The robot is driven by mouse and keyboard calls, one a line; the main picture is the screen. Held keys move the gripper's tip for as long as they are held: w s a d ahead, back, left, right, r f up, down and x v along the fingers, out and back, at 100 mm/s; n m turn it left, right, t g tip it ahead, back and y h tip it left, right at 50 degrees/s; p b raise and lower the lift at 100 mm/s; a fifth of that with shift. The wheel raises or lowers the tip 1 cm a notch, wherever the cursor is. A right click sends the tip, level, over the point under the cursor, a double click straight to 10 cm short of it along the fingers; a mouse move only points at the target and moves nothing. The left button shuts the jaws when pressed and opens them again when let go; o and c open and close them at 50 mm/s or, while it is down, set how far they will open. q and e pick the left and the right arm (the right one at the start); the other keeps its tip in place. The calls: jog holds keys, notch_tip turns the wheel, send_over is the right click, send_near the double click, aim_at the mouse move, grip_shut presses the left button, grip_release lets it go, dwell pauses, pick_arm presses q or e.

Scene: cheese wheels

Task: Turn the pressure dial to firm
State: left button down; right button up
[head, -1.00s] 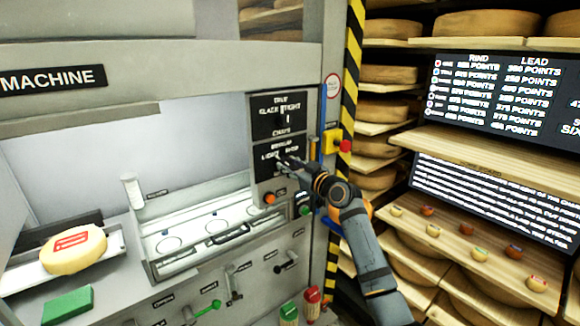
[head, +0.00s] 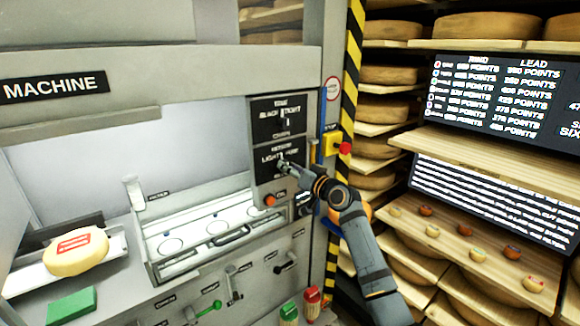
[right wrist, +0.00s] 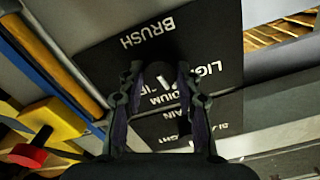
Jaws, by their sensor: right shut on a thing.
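The lower dial panel (head: 264,172) is a black plate on the machine's grey control box, with white lettering. "Light" and "medium" are partly readable in the right wrist view, with "brush" at the plate's edge. My right gripper (head: 284,165) reaches this panel from the right. In the right wrist view its fingers (right wrist: 157,82) are shut on the dark dial knob (right wrist: 158,72), one finger on each side. The fingers and the dark plate hide much of the knob, and I cannot tell which word it points to. My left gripper is not in view.
Another black dial panel (head: 279,113) sits just above. An orange button (head: 269,200) is below, and a red stop button on a yellow box (head: 335,145) is close on the right. A cheese wheel (head: 76,252) lies on the left tray. Shelves stand right.

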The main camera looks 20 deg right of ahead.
jog(key=shift+m+p, duration=2.7)
jog(key=shift+m, duration=2.8)
jog(key=shift+f, duration=0.1)
jog(key=o, duration=1.1)
jog(key=shift+d, duration=0.1)
jog(key=shift+o, duration=0.2)
jog(key=shift+s, duration=0.1)
jog(key=v, duration=1.1)
jog(key=shift+s, duration=0.4)
jog(key=shift+d, duration=0.15)
